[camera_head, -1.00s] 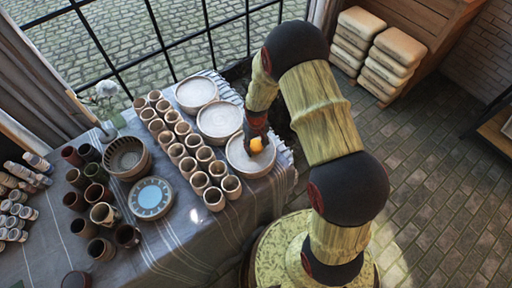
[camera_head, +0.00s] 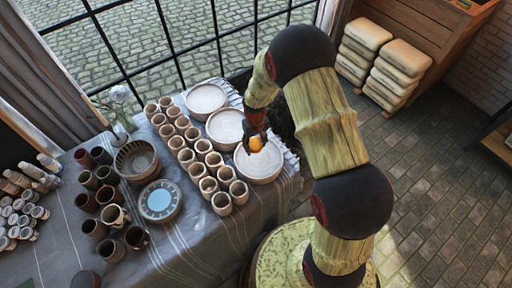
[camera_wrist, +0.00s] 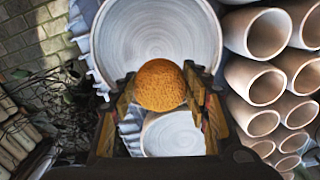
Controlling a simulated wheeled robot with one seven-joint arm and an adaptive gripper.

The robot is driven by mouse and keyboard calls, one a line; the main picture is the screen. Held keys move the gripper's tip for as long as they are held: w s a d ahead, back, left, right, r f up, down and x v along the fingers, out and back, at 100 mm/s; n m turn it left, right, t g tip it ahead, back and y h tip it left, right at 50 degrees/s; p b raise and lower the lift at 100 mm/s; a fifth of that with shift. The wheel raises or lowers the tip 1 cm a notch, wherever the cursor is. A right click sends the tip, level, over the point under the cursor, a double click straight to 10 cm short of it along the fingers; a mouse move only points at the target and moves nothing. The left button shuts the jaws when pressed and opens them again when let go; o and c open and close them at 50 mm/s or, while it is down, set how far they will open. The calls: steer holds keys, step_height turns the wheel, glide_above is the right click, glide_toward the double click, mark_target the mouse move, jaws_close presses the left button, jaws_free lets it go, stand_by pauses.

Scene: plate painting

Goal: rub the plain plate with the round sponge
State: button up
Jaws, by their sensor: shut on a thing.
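My gripper (camera_head: 257,132) is shut on a round orange sponge (camera_wrist: 160,85). In the head view the sponge (camera_head: 256,144) shows over the far part of the nearest pale plate (camera_head: 263,172); I cannot tell whether it touches. In the wrist view the sponge sits between both fingers, overlapping the edge of a large pale plate (camera_wrist: 150,35). Two more pale plates, the middle one (camera_head: 226,126) and the far one (camera_head: 205,99), lie in the same row. A blue-centred patterned plate (camera_head: 159,202) lies to the left.
Rows of pale cups (camera_head: 196,158) stand close to the plates' left side. A ribbed bowl (camera_head: 135,160) and several dark mugs (camera_head: 88,178) stand farther left. A window grid (camera_head: 170,50) is behind the table. The tablecloth (camera_head: 190,250) is clear near the front.

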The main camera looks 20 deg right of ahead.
steer(key=shift+r+p, duration=0.4)
steer(key=shift+r, duration=0.7)
